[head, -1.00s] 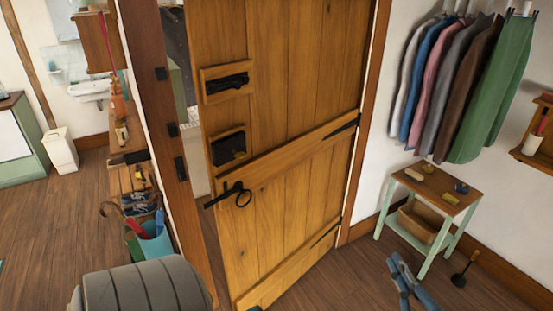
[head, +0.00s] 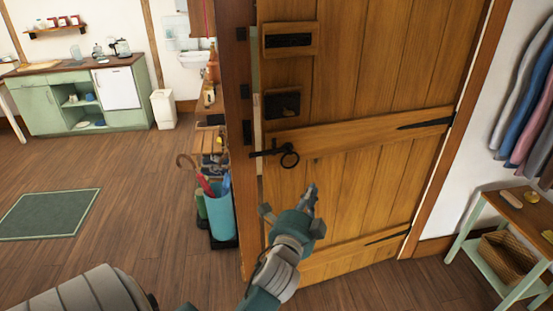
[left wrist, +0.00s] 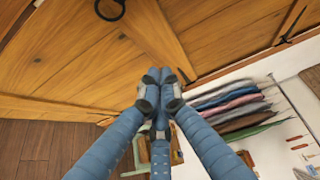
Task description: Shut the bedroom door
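The wooden plank bedroom door (head: 360,185) stands almost in line with its dark frame (head: 238,180). A narrow light strip shows between its left edge and the frame. A black latch with a ring handle (head: 288,156) is near that edge, with its bar pointing at the frame. My left gripper (head: 311,192) is in front of the door, below and right of the ring, with its fingers together and empty. In the left wrist view, the closed fingertips (left wrist: 166,77) are close to or against the planks; contact is unclear. My right gripper is out of view.
A blue umbrella bin (head: 220,212) stands just left of the frame. A small green-legged table (head: 525,220) and hanging clothes (head: 525,105) are at the right. Open floor with a green rug (head: 48,214) lies at the left.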

